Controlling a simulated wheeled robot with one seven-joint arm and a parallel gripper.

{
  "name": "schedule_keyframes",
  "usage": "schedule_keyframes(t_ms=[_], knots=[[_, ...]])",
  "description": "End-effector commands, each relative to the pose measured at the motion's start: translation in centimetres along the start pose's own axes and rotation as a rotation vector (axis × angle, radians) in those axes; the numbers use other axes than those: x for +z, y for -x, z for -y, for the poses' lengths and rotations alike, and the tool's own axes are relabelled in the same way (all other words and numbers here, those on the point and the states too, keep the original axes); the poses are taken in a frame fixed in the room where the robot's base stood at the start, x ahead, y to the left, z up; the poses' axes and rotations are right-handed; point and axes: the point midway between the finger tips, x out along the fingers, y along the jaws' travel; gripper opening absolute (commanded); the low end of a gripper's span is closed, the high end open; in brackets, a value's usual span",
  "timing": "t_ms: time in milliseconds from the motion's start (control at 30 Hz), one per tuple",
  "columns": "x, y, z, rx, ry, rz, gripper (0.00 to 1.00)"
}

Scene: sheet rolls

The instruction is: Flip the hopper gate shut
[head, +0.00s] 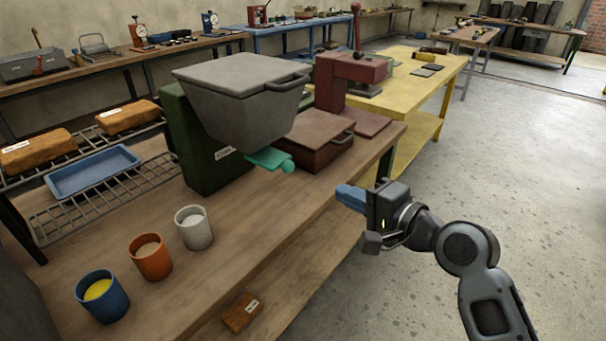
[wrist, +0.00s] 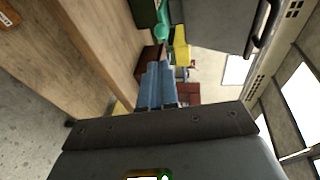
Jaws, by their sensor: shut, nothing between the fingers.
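The grey hopper (head: 238,98) with a lid and side handle sits on a green stand (head: 190,150) on the wooden bench. The teal gate (head: 266,159) sticks out from under the hopper, with a rounded knob at its right end. In the wrist view the teal gate (wrist: 160,32) shows at the top, beside the grey hopper (wrist: 222,22). My gripper (head: 345,193) has blue fingers closed together and empty. It is to the right of the gate, beyond the bench's front edge and apart from everything. Its fingers (wrist: 155,72) also show in the wrist view.
A dark red box (head: 312,140) with a handle stands right of the gate, and a red press (head: 348,80) behind it. Blue (head: 103,300), orange (head: 150,260) and white (head: 194,232) cups stand at the left. Floor right of the bench is clear.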

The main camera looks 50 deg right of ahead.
Motion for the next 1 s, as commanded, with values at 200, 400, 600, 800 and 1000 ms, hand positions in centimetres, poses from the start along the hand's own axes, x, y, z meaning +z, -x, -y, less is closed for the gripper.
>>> schedule_keyframes(t_ms=[200, 400, 600, 800, 1000], knots=[[-0.1, -0.1, 0.2, -0.002, -0.009, 0.002, 0.00], [-0.1, -0.2, 0.2, -0.002, -0.008, 0.002, 0.00], [-0.1, -2.0, 0.3, -0.003, -0.008, 0.003, 0.00], [-0.1, -5.8, 0.4, -0.003, -0.008, 0.003, 0.00], [-0.1, -9.6, 0.4, -0.002, -0.007, 0.003, 0.00]])
